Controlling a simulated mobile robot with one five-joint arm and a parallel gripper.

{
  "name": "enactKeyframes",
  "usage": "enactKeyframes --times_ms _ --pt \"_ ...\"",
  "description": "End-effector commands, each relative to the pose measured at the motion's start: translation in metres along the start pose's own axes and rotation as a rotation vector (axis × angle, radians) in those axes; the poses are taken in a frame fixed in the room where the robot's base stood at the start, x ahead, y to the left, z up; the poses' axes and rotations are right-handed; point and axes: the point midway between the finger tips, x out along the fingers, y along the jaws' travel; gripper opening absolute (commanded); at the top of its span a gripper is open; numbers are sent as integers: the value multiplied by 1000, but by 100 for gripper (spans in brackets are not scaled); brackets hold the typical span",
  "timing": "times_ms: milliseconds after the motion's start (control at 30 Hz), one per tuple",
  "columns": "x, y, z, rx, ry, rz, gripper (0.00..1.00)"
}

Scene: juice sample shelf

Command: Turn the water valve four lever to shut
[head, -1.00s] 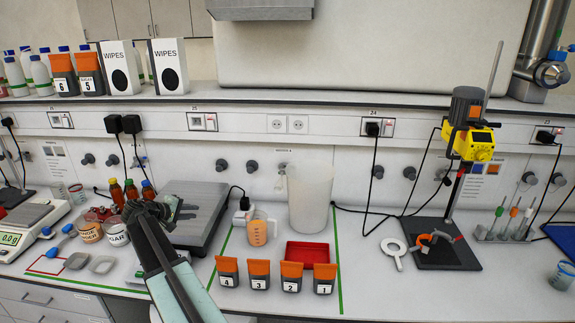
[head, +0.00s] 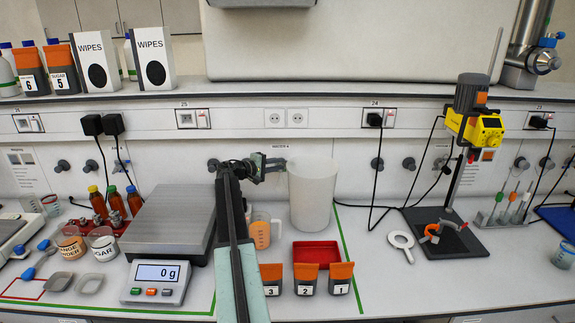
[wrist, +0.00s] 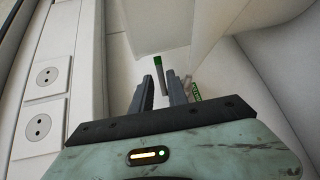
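The water valve four lever (wrist: 158,72) shows in the wrist view as a thin grey bar with a green tip, just ahead of my fingertips and roughly in line with the gap between them. My gripper (wrist: 161,92) is open, its two dark fingers apart with nothing held. In the head view my gripper (head: 275,166) is at the back wall, just below a small label strip and at the upper left of a white beaker. There the gripper and arm hide most of the valve. I cannot tell whether the fingers touch the lever.
The tall white beaker (head: 312,195) stands right beside my gripper. A jug of orange liquid (head: 262,230), a red tray (head: 315,253) and a scale (head: 172,222) stand below and around my arm. Sockets (head: 286,117) line the wall above.

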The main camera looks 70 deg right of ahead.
Motion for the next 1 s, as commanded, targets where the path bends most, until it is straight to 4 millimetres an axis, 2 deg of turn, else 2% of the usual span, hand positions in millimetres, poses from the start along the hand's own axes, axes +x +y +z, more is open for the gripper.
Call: enactKeyframes --times_ms 200,333,567,633,1000 --pt "43 -2 -1 1 -3 -1 19" --pt "57 -1 0 1 -1 -1 19" --pt "59 0 1 1 -1 -1 19" --pt "59 0 1 1 -1 -1 0" --pt "59 0 2 1 -3 -2 0"
